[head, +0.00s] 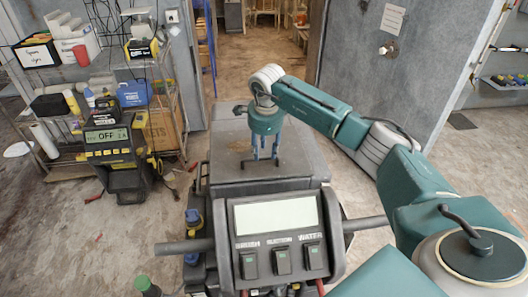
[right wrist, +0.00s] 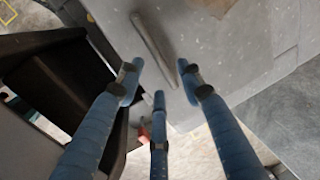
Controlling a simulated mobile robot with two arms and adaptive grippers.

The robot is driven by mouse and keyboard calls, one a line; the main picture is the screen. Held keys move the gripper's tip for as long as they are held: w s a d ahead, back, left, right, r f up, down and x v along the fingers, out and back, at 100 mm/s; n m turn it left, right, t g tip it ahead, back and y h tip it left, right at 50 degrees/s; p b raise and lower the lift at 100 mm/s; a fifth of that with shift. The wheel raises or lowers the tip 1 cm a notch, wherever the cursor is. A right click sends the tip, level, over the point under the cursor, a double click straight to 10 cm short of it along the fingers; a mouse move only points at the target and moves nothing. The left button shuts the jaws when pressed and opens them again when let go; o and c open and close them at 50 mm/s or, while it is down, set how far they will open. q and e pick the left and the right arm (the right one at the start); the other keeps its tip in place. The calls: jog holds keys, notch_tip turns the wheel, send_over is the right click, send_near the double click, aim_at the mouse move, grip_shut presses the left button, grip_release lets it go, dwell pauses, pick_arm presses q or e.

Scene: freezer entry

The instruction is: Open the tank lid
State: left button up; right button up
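The tank lid (head: 225,165) is the flat dark grey top of the floor-cleaning machine, behind its control panel. It lies flat and looks closed. My right gripper (head: 262,158) points down over the middle of the lid. In the right wrist view, its blue fingers (right wrist: 158,85) are spread apart with nothing held between them. A pale grey surface (right wrist: 225,60) lies beyond the fingertips, with a thin raised bar (right wrist: 150,42) on it. Whether the fingers touch the surface cannot be told. My left gripper is not in view.
The machine's control panel (head: 275,215) and handlebar (head: 185,246) stand in front of the lid. A loaded shelf rack (head: 183,95) and a yellow-black device (head: 125,165) are at left. A grey wall (head: 350,55) is at right. Floor beside the machine is mostly clear.

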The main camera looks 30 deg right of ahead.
aim_at(264, 159)
jog(key=shift+w+d+f+p, duration=0.1)
jog(key=shift+w+f+p, duration=0.05)
jog(key=shift+f, duration=0.65)
jog(key=shift+w+f+p, duration=0.1)
jog(key=shift+f+p, duration=0.05)
jog(key=shift+f, duration=0.6)
jog(key=shift+c, duration=0.2)
grip_shut()
